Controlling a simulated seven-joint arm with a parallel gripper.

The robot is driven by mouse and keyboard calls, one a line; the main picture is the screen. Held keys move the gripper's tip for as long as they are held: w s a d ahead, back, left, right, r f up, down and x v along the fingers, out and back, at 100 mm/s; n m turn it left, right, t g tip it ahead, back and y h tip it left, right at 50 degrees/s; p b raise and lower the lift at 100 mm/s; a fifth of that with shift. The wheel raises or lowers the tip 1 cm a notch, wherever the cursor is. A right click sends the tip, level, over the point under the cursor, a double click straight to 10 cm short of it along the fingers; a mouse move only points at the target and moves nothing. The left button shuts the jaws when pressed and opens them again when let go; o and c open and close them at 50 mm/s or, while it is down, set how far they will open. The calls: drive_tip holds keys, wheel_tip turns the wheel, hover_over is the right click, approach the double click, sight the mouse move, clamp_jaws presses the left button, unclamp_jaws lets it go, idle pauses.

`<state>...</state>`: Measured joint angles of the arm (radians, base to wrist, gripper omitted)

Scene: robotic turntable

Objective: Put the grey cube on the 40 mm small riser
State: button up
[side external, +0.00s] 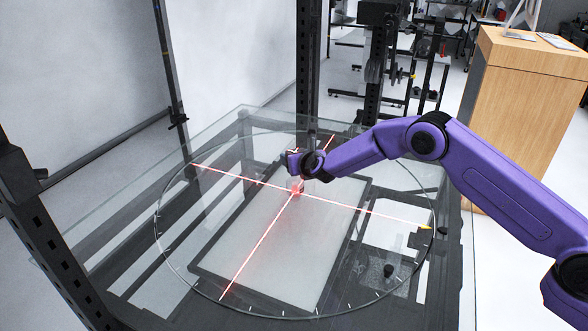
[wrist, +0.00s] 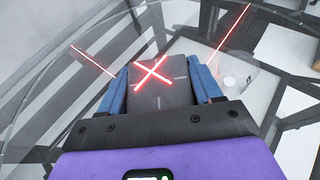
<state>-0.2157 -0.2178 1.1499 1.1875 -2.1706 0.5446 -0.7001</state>
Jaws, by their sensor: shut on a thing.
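The grey cube (wrist: 163,97) sits between the two blue fingers of my gripper (wrist: 158,68) in the wrist view. A red laser cross falls on its upper face. My gripper is shut on it. In the side view my gripper (side external: 302,164) is over the far half of the round glass turntable (side external: 182,262); the cube is too small there to make out. I cannot make out the 40 mm small riser for certain in either view.
Two red laser lines cross on the glass near its middle. A dark-framed pale panel (side external: 262,268) shows under the glass. Dark uprights (side external: 307,70) stand behind and at the left. A wooden cabinet (side external: 530,100) stands at the back right. Much of the glass is clear.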

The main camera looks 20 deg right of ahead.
drive_tip(key=shift+w+a+f, duration=0.2)
drive_tip(key=shift+w+f, duration=0.45)
drive_tip(key=shift+f, duration=1.6)
drive_tip(key=o, duration=1.2)
drive_tip(key=shift+f, duration=0.15)
drive_tip(key=shift+c, duration=0.2)
drive_tip(key=shift+s+r, duration=0.2)
drive_tip(key=shift+r, duration=0.05)
drive_tip(key=v, duration=1.1)
drive_tip(key=shift+s, duration=0.35)
